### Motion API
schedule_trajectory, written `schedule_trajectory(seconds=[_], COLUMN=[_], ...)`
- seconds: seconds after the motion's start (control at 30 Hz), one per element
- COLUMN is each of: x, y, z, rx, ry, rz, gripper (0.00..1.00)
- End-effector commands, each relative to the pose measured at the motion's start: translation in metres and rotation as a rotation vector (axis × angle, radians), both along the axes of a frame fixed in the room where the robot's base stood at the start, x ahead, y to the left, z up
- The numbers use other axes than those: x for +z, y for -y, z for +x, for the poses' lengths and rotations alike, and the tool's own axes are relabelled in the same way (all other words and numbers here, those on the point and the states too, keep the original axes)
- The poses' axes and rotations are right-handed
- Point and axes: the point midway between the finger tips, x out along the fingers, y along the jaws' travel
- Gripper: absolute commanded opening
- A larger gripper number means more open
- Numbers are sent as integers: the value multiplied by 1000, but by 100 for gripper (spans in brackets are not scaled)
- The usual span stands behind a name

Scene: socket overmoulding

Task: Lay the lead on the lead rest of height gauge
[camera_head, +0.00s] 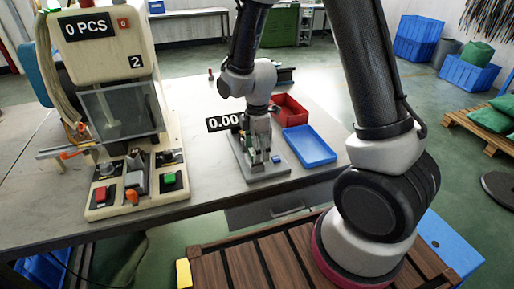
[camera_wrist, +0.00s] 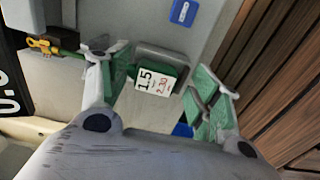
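The height gauge (camera_head: 262,174) stands on the bench in the head view, with a grey base and a 0.00 display (camera_head: 224,122). My gripper (camera_head: 262,152) is over it, pointing down. In the wrist view my gripper (camera_wrist: 160,82) has its two green-padded fingers well apart, with nothing seen clamped between them. A lead with a brass-coloured end (camera_wrist: 42,46) and a short green stretch shows left of the left finger, which hides its further run. A label reading 1.5 and 2.30 (camera_wrist: 156,82) sits on a green-edged part between the fingers. I cannot tell which part is the lead rest.
A moulding machine (camera_head: 110,80) with a 0 PCS display stands left on the bench. A red bin (camera_head: 290,108) and a blue tray (camera_head: 309,146) lie right of the gauge. A slatted wooden surface (camera_head: 240,262) is in front. Bare bench lies between machine and gauge.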

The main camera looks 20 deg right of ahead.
Motion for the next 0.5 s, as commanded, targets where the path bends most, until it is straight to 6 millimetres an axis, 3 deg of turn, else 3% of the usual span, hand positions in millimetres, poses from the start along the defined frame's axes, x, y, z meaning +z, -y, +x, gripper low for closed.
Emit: schedule_trajectory(seconds=[0.27,0.37,0.5], x=[2,12,40], y=[0,0,0], z=[0,1,1], rx=[0,0,0], ry=[1,4,6], rz=[0,2,2], gripper=[64,64,64])
